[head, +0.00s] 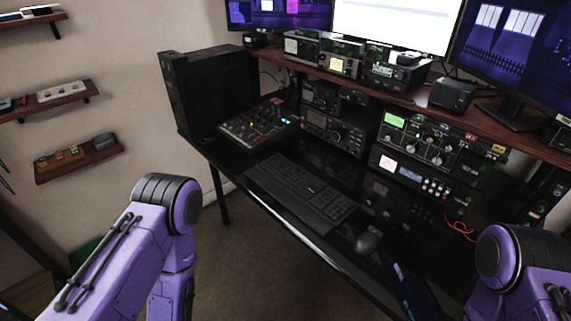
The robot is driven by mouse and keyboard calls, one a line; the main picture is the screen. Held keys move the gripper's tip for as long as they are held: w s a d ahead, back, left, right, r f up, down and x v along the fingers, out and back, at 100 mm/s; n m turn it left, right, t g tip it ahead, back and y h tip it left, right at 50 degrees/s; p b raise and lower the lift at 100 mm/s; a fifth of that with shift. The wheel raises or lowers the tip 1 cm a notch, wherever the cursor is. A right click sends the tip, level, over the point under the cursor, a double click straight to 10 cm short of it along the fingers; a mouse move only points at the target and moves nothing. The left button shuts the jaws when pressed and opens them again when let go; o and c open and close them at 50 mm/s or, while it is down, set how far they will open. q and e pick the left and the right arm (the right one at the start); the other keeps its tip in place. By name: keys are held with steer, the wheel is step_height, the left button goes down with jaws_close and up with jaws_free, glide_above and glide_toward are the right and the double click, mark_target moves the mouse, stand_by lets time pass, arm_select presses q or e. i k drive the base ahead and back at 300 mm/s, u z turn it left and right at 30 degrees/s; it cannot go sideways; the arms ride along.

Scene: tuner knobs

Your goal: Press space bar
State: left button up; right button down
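A black keyboard (300,193) lies on the glossy black desk, in the middle of the head view, turned at an angle. Its space bar is too small and dark to make out among the keys. My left arm comes in at the lower left and my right arm at the lower right; both are purple with black joints. Neither gripper is in view. Nothing of mine touches the keyboard.
A mouse (368,240) lies right of the keyboard. A mixer (259,122) and black computer tower (212,90) stand at the back left. Radio units (333,131) and a rack with knobs (419,140) stand behind. The desk's front edge (300,240) faces me.

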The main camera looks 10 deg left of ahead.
mark_target(272, 173)
steer(key=k, duration=1.25)
steer(key=u, duration=0.6)
steer(key=i, duration=0.75)
steer(key=u, duration=0.5)
steer(key=i, duration=0.9)
steer(key=z, duration=0.75)
steer(key=i, duration=0.65)
steer(key=z, duration=0.5)
